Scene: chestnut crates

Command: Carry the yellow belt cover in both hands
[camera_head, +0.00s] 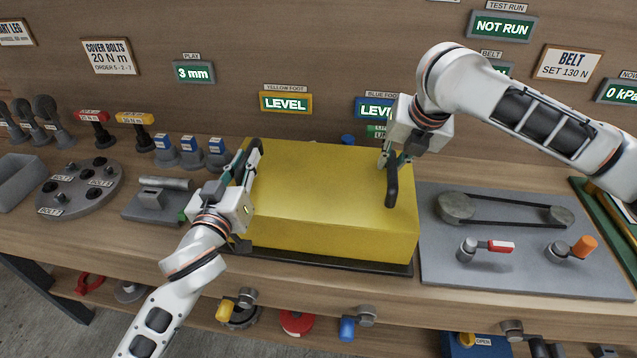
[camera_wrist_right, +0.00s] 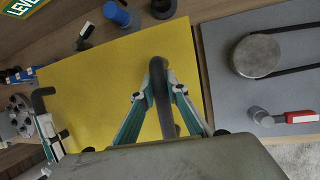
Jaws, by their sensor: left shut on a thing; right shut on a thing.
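The yellow belt cover (camera_head: 318,195) is a large box with a dark handle at each end. It sits level over a dark base (camera_head: 330,262) in the middle of the bench; I cannot tell whether there is a gap beneath it. My left gripper (camera_head: 246,165) is shut on the left handle (camera_head: 254,147). My right gripper (camera_head: 392,160) is shut on the right handle (camera_head: 392,188). In the right wrist view the fingers (camera_wrist_right: 158,95) close on the dark handle (camera_wrist_right: 159,80) from both sides, with the yellow top (camera_wrist_right: 105,85) below.
A grey plate (camera_head: 500,270) with a belt on two pulleys (camera_head: 456,208) and red and orange levers lies close on the right. A grey fixture (camera_head: 155,200) and a round bolt tray (camera_head: 80,188) stand on the left. Small blue-topped pieces (camera_head: 190,152) stand behind left. The wall carries signs.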

